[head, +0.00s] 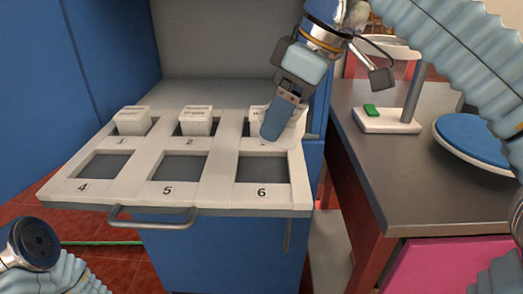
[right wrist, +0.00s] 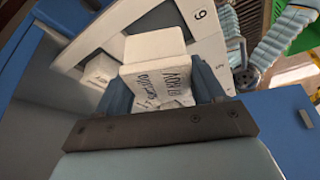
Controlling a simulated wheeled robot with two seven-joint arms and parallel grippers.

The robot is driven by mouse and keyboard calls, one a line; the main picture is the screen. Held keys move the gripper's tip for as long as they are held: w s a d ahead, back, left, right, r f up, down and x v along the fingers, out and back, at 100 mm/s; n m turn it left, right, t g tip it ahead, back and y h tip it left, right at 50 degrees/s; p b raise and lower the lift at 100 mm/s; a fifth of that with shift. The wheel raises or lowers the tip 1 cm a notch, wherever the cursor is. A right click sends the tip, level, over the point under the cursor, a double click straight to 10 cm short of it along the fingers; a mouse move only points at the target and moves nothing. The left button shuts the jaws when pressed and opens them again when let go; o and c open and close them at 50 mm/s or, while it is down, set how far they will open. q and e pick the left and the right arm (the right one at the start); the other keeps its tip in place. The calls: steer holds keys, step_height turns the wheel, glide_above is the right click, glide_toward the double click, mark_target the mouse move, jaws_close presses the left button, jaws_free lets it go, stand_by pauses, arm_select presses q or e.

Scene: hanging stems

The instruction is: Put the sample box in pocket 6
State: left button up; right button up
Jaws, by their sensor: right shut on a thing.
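The white sample box (head: 296,117) with printed lettering is at the back right pocket of the pull-out tray, partly hidden behind my right gripper (head: 272,128). The right wrist view shows my right gripper (right wrist: 162,95) shut on this box (right wrist: 152,62), one blue finger on each side. I cannot tell how far the box is out of its pocket. Pocket 6 (head: 262,170), at the front right of the tray, is empty and lies just in front of the box. Of my left arm, only a part shows at lower left; its fingers are not in view.
Two similar white boxes stand in the back pockets, one at left (head: 132,120) and one in the middle (head: 196,120). Pockets 4 (head: 103,166) and 5 (head: 178,168) are empty. A handle (head: 152,221) juts from the tray front. A grey table (head: 400,180) stands at right.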

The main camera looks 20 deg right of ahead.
steer(key=a+f, duration=0.1)
steer(key=w+a+f, duration=0.1)
steer(key=f, duration=0.1)
steer(key=shift+w+f, duration=0.1)
steer(key=shift+w, duration=0.1)
steer(key=shift+s+d+b+x, duration=0.15)
steer(key=shift+b+x, duration=0.2)
steer(key=shift+x, duration=0.65)
steer(key=shift+s+d+b+x, duration=0.15)
steer(key=shift+b+x, duration=0.15)
steer(key=shift+x, duration=0.7)
steer(key=shift+f, duration=0.15)
steer(key=shift+f, duration=0.15)
steer(key=o, duration=1.1)
steer(key=shift+r, duration=0.3)
steer(key=p+v, duration=0.3)
steer(key=v, duration=0.8)
steer(key=shift+s+d+r, duration=0.1)
steer(key=shift+d+r, duration=0.05)
steer(key=shift+r, duration=0.15)
